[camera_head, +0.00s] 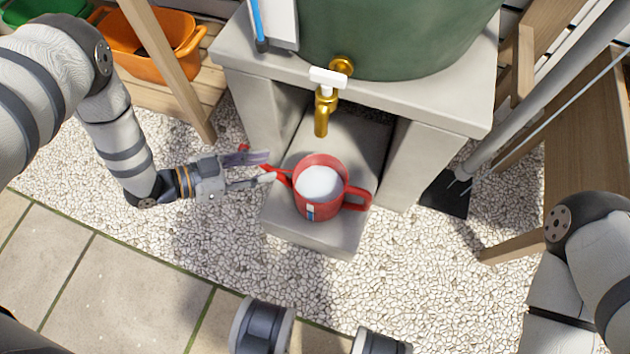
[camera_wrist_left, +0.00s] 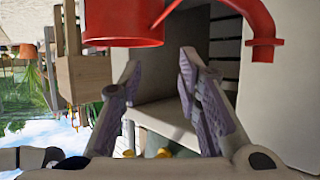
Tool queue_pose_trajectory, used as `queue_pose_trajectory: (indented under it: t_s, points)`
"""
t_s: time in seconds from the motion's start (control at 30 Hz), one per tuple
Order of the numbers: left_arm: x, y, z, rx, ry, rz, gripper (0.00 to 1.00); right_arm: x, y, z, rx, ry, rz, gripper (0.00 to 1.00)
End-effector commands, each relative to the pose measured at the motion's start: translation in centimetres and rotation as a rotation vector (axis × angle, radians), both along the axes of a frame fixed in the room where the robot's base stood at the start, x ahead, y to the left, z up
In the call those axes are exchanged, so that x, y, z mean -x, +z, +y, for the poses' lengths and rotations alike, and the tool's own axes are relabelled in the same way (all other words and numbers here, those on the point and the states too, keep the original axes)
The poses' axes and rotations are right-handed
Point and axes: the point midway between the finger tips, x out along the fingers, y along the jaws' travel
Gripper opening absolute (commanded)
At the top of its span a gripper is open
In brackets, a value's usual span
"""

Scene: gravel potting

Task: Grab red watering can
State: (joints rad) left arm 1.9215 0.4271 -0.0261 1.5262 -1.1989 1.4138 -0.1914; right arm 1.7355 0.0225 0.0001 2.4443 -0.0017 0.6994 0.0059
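The red watering can (camera_head: 331,213) stands upright on a grey stone slab below a brass tap. Its open top shows a whitish surface inside. A curved handle is on its right, and a thin red spout reaches left toward my gripper. My left gripper (camera_head: 270,167) is open just left of the can, its fingers pointing right. The fingers partly overlap the spout, and I cannot tell whether they touch it. In the left wrist view, the open left gripper (camera_wrist_left: 160,75) has red can parts (camera_wrist_left: 120,20) above its fingertips. My right gripper is out of view.
The brass tap (camera_head: 325,112) with a white handle hangs above the can from a green barrel (camera_head: 400,35). Concrete side blocks (camera_head: 411,165) flank the slab. An orange bucket (camera_head: 135,42) stands upper left. Pale gravel (camera_head: 420,270) around the slab is open.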

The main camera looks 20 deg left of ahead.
Motion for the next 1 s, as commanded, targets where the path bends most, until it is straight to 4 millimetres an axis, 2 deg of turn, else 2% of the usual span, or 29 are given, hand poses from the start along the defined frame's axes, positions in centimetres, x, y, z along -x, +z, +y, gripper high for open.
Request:
queue_pose_trajectory:
  t_s: [0.23, 0.43, 0.63, 0.87, 1.0]
  points:
    - [-3.2, -2.3, -3.6, 0.002, -0.001, 0.001, 0.31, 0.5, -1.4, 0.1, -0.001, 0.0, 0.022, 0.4]
    - [-4.5, -3.1, -4.8, 0.001, -0.001, 0.001, 0.31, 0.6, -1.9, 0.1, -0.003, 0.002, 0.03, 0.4]
    - [-6.9, -5.0, -7.1, 0.002, -0.001, 0.003, 0.31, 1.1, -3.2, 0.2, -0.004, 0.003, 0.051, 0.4]
    - [-7.4, -4.9, -7.5, 0.001, 0.001, 0.001, 0.31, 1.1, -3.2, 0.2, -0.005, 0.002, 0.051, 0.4]
    - [-7.4, -4.9, -7.5, 0.001, 0.001, 0.001, 0.02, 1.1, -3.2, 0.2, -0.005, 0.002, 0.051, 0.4]
